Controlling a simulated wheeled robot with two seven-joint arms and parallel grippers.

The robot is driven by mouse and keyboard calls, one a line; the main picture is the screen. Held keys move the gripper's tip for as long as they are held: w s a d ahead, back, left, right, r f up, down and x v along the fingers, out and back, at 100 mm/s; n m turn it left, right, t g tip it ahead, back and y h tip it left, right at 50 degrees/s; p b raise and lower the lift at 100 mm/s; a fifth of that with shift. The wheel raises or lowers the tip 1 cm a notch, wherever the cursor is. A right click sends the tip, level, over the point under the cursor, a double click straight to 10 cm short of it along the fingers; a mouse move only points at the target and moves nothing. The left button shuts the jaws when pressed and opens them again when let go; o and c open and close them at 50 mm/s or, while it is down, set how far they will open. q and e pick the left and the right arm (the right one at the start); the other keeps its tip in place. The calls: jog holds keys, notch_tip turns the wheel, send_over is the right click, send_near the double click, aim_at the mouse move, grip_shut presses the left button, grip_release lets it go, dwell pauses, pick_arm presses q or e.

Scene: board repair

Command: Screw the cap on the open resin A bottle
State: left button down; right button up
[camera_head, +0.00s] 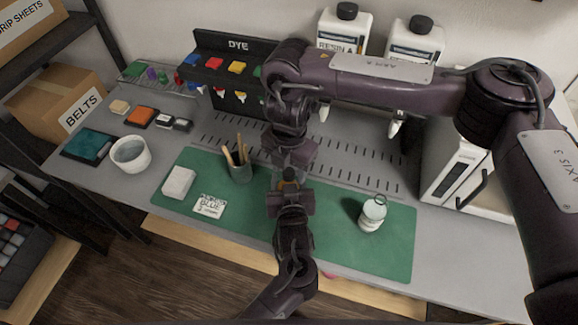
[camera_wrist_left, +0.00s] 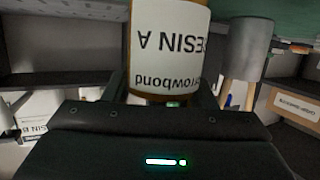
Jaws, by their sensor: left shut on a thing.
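The resin A bottle (camera_wrist_left: 168,45) fills the upper middle of the left wrist view; its white label reads "RESIN A" upside down, with amber edges below. My left gripper (camera_head: 289,197) is shut on it, over the green mat (camera_head: 335,238). In the head view only a small dark-amber part of the bottle (camera_head: 289,184) shows between the two grippers. My right gripper (camera_head: 291,166) points down just above the bottle top, in line with it. Its fingertips and the bottle mouth are too small and covered to read. No separate cap is visible; whether it is in the right gripper cannot be told.
A pale bottle with a ring (camera_head: 372,214) stands on the mat at right. A cup of sticks (camera_head: 240,172), a white block (camera_head: 179,182) and a label card (camera_head: 209,206) are at left. White jugs (camera_head: 414,45) stand behind. My right arm spans the back.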

jog(key=shift+r, duration=0.15)
notch_tip(320, 180, up, 12)
dwell(0.5)
pick_arm(q)
jog(key=c, duration=0.5)
grip_release()
jog(key=shift+s, duration=0.5)
jog(key=v, duration=0.6)
jog(key=shift+s+r+b, duration=0.25)
jog(key=shift+s+b, duration=0.1)
pick_arm(e)
jog(key=shift+f, duration=0.5)
